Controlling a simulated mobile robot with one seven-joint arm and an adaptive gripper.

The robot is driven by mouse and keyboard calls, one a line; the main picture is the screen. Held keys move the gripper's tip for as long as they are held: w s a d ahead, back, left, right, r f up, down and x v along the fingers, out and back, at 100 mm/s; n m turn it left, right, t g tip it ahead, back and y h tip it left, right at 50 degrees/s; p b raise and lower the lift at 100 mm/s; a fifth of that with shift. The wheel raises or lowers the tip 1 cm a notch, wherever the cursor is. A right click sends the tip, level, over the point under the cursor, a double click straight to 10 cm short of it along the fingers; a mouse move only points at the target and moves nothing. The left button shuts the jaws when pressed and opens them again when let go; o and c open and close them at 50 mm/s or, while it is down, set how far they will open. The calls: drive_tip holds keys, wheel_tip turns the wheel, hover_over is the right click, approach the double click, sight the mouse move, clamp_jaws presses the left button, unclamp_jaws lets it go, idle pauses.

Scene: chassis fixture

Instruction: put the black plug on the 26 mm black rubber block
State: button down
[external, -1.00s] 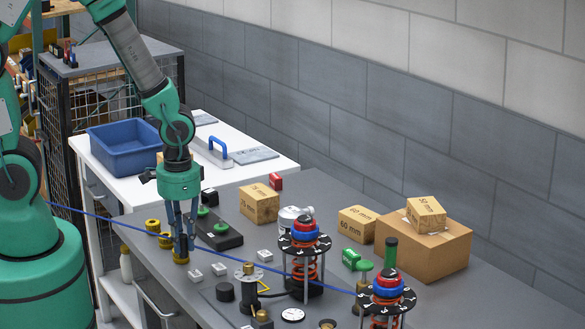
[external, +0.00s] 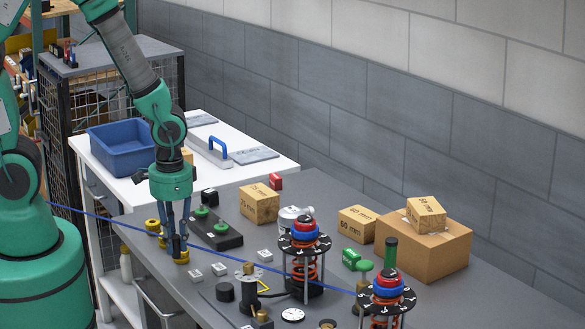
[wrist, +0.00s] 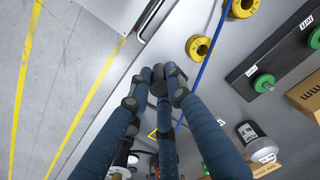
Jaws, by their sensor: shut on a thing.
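My gripper (external: 177,246) is shut, with its blue fingers pointing down over the near-left part of the grey table. A small dark piece shows between the fingertips, which I take for the black plug; the fingers hide most of it. In the wrist view, the fingertips (wrist: 158,78) meet close together and the held piece is hard to make out. A yellow ring (external: 182,258) is right below the fingertips. A black block (external: 210,197) with a pale label stands at the back, and a black round piece (external: 224,292) lies nearer. I cannot read a 26 mm mark on either.
Two more yellow rings (wrist: 198,47) lie behind my gripper. A black base with green knobs (external: 216,230) is to the right. Small white blocks (external: 220,269), spring stands (external: 305,260) and cardboard boxes (external: 259,203) fill the table. A blue cable (wrist: 203,72) crosses it.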

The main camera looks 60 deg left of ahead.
drive_tip(key=w+a+r+p, duration=0.1)
drive_tip(key=w+a, duration=0.4)
drive_tip(key=a, duration=0.8)
drive_tip(key=w+a+r+p, duration=0.1)
drive_tip(key=w+a+r, duration=0.2)
drive_tip(key=a, duration=1)
drive_tip(key=shift+w+a+r+p, duration=0.2)
drive_tip(key=shift+w+a+p, duration=0.15)
drive_tip(key=shift+w, duration=0.8)
hover_over(209, 191)
drive_tip(key=shift+f, duration=0.75)
drive_tip(key=shift+f, duration=0.1)
drive_tip(key=shift+f+b, duration=0.35)
drive_tip(key=shift+f, duration=1.3)
